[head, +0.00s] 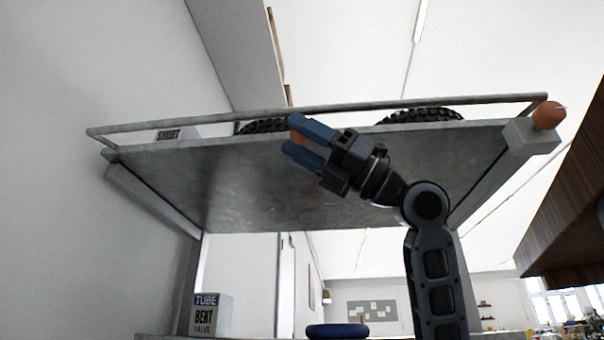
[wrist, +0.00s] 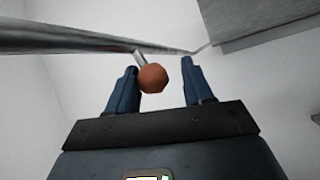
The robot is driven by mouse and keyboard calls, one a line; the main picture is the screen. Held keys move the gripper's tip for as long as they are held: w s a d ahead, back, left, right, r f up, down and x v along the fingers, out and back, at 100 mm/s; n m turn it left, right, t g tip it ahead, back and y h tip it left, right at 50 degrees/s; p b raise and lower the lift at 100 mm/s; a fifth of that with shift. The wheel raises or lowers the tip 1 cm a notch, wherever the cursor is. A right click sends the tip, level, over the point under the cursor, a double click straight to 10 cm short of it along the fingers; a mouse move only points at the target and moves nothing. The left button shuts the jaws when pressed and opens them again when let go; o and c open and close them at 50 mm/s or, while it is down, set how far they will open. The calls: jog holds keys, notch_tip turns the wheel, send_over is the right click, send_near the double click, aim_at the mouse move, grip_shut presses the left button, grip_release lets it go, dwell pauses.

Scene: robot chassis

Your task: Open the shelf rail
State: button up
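The shelf rail (head: 330,108) is a thin grey bar along the front edge of the raised grey shelf (head: 290,185), seen from below. An orange ball knob (head: 548,115) sits at its right end. My gripper (head: 290,134) is at the front of the shelf, left of its middle, with two blue fingers spread. A second orange knob (wrist: 152,78) on a short stem shows between the fingers in the wrist view, nearer the left finger. The rail (wrist: 70,38) runs past behind it. The head view shows this knob (head: 299,137) mostly hidden by the fingers. Contact with it cannot be told.
Black tyres (head: 420,115) and a box marked SHOBT (head: 175,134) are on the shelf behind the rail. Below stand a TUBE BENT VALVE box (head: 210,315) and a blue round object (head: 338,331). A brown wooden cabinet (head: 565,220) is at right; a wall borders the left.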

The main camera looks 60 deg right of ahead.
jog(key=shift+o, duration=0.8)
jog(key=v, duration=0.7)
jog(key=shift+s+f, duration=0.2)
jog(key=shift+s, duration=0.05)
jog(key=shift+d, duration=0.15)
